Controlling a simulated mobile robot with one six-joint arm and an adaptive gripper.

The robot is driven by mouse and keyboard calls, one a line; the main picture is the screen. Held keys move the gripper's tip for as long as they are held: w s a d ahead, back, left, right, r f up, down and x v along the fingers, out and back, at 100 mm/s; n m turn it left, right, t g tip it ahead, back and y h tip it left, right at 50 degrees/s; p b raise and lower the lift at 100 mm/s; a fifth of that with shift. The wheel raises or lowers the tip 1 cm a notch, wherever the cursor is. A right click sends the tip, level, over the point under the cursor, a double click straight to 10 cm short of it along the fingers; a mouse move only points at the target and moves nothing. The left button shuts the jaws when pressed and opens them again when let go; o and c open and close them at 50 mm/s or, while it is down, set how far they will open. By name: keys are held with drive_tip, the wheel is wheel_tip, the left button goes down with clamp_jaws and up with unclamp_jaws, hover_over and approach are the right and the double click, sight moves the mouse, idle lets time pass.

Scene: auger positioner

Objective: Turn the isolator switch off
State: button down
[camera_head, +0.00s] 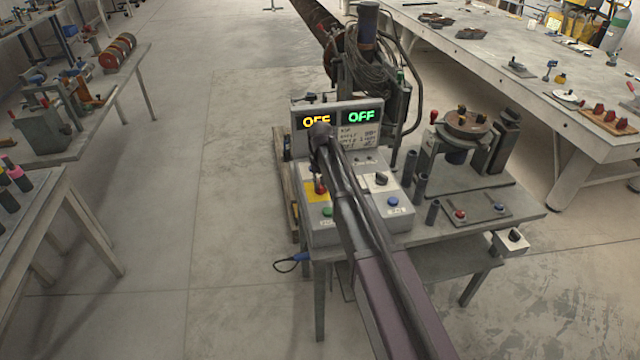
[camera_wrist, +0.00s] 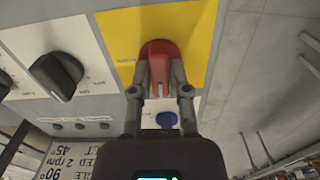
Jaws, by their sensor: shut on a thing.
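The isolator switch is a red rotary knob (camera_wrist: 160,52) on a yellow plate (camera_wrist: 200,22) in the wrist view. My gripper (camera_wrist: 161,84) is shut on its red handle, with one dark finger on each side. The handle lies along the line between the fingers, and its lower part is partly hidden by them. In the head view the yellow plate (camera_head: 312,198) is on the left of the control box (camera_head: 322,234), and my gripper (camera_head: 319,178) is over it. My arm hides part of the box.
A display (camera_head: 338,116) behind the box reads OFF in yellow and OFF in green. A black selector knob (camera_wrist: 57,75) and a blue button (camera_wrist: 167,120) are near my fingers. The bench (camera_head: 450,237) also carries a round fixture (camera_head: 466,124).

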drive_tip(key=shift+s+n, duration=0.15)
drive_tip(key=shift+n, duration=0.25)
drive_tip(key=c, duration=0.6)
unclamp_jaws()
drive_tip(key=shift+m, duration=0.3)
